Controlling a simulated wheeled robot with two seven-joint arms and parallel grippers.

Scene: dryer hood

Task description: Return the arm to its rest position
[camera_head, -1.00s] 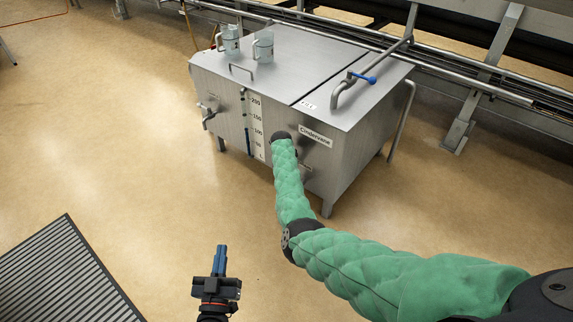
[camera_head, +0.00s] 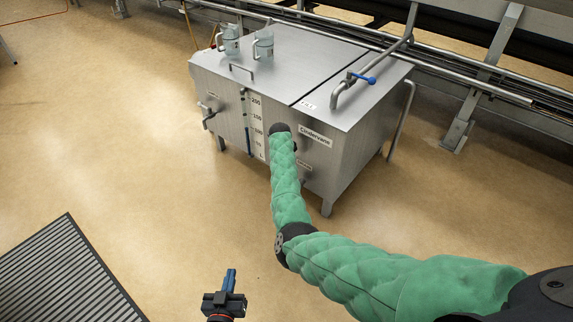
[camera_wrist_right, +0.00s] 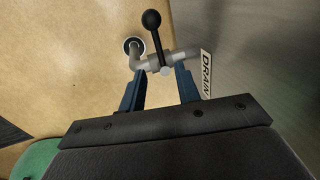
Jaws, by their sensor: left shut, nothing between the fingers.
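My right arm (camera_head: 285,185), in a green quilted cover, reaches from the right to the front of the steel tank (camera_head: 345,165). Its gripper is hidden in the head view. In the right wrist view my right gripper (camera_wrist_right: 159,75) shows two blue fingers spread apart, with no object clearly held. Their tips are close to a grey drain pipe (camera_wrist_right: 183,54) with a black ball-ended lever (camera_wrist_right: 152,30); I cannot tell if they touch. My left gripper (camera_head: 230,271) is low in the head view, its blue fingers together and empty, above the floor and apart from the tank.
Two clear jugs (camera_head: 263,46) stand on the tank lid. A blue-handled valve (camera_head: 368,79) is on the lid's right side. A "DRAIN" label (camera_wrist_right: 206,73) is beside the pipe. A grey floor grate (camera_head: 65,280) lies at lower left. The floor left of the tank is clear.

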